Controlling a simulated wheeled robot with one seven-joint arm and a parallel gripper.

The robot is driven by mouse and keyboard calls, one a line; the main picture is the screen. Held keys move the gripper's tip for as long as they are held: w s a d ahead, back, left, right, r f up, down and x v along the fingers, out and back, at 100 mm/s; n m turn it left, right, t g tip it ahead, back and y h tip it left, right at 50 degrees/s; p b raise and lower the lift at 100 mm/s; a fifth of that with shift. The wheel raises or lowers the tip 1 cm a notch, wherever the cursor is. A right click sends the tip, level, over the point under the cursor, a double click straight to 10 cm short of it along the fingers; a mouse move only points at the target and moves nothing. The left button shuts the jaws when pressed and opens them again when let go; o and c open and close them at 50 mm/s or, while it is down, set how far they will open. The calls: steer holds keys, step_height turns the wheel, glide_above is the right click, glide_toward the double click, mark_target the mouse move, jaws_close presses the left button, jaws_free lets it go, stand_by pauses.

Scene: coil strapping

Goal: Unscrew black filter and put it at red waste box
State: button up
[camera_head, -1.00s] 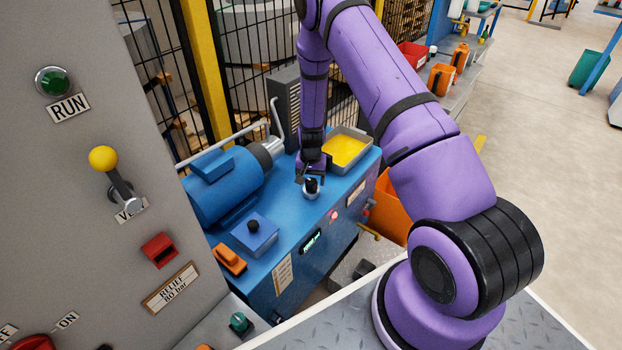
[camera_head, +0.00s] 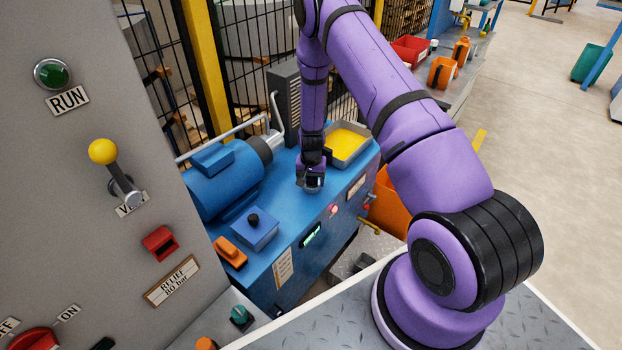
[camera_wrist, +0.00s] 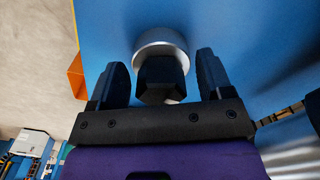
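The black filter (camera_wrist: 160,80) sits upright in a silver round seat (camera_wrist: 160,45) on the blue machine top. In the wrist view my gripper (camera_wrist: 163,75) is open, with one finger on each side of the black filter and a visible gap to both. In the head view my gripper (camera_head: 311,180) is low over the blue machine (camera_head: 285,220) and hides most of the filter. The red waste box (camera_head: 410,50) stands on the grey bench at the back right.
A tray of yellow liquid (camera_head: 347,143) is just behind my gripper. A blue motor (camera_head: 225,180) lies to the left. An orange container (camera_head: 441,73) stands near the red box. An orange bin (camera_head: 391,205) is right of the machine.

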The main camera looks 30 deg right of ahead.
jaws_close()
steer(key=n, duration=0.4)
steer(key=shift+d, duration=0.2)
steer(key=n, duration=0.4)
steer(key=shift+s, duration=0.1)
steer(key=n, duration=0.3)
steer(key=shift+d, duration=0.2)
steer(key=n, duration=0.5)
steer(key=shift+d, duration=0.1)
